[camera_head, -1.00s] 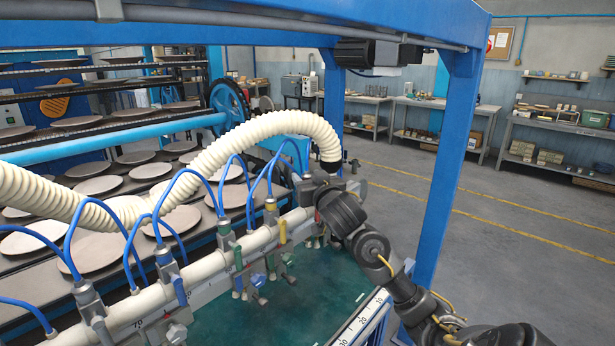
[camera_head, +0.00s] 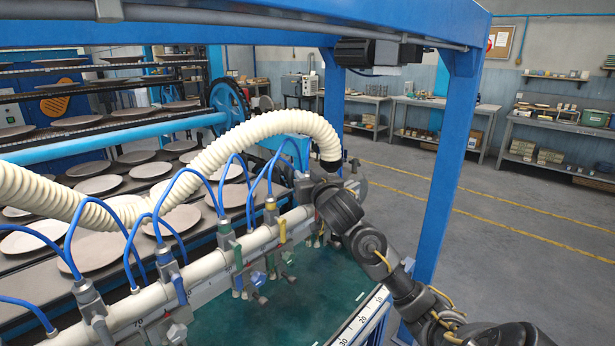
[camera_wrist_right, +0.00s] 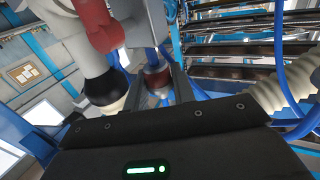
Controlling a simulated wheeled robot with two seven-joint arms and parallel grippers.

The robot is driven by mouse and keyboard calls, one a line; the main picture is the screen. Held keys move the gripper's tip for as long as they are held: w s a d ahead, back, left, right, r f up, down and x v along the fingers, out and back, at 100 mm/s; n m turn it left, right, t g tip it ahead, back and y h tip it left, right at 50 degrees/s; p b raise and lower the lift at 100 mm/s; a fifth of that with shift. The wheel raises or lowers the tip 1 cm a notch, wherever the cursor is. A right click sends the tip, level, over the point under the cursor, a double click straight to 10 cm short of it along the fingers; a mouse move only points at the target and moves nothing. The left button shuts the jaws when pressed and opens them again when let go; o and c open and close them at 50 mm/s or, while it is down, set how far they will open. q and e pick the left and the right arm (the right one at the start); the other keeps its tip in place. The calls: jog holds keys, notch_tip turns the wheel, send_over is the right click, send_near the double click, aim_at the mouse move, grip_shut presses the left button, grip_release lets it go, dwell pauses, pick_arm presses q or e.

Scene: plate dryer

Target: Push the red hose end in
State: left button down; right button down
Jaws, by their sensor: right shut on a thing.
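The red hose end (camera_wrist_right: 157,76) is a dull red collar on a blue hose, seen in the right wrist view between the two fingers of my right gripper (camera_wrist_right: 160,88). The gripper is shut on it. In the head view my right gripper (camera_head: 312,190) is at the far right end of the cream pipe (camera_head: 262,238), by the last fittings. There the gripper and wrist hide the red end, and I cannot tell how deep it sits in its fitting. My left gripper is not in view.
A thick cream ribbed hose (camera_head: 255,130) arches over the pipe, its black cuff (camera_wrist_right: 104,88) close beside my right gripper. Several blue hoses loop to fittings along the pipe. A blue frame post (camera_head: 445,165) stands right of my arm. Plates lie on the conveyor behind.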

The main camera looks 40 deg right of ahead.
notch_tip(320, 180, down, 3)
jog(key=shift+r+b, duration=0.2)
jog(key=shift+b, duration=0.55)
jog(key=c, duration=1.2)
grip_release()
jog(key=shift+s+r, duration=0.1)
jog(key=v, duration=1)
jog(key=shift+s+a+b, duration=0.1)
jog(key=shift+s+b, duration=0.15)
jog(key=shift+b, duration=0.1)
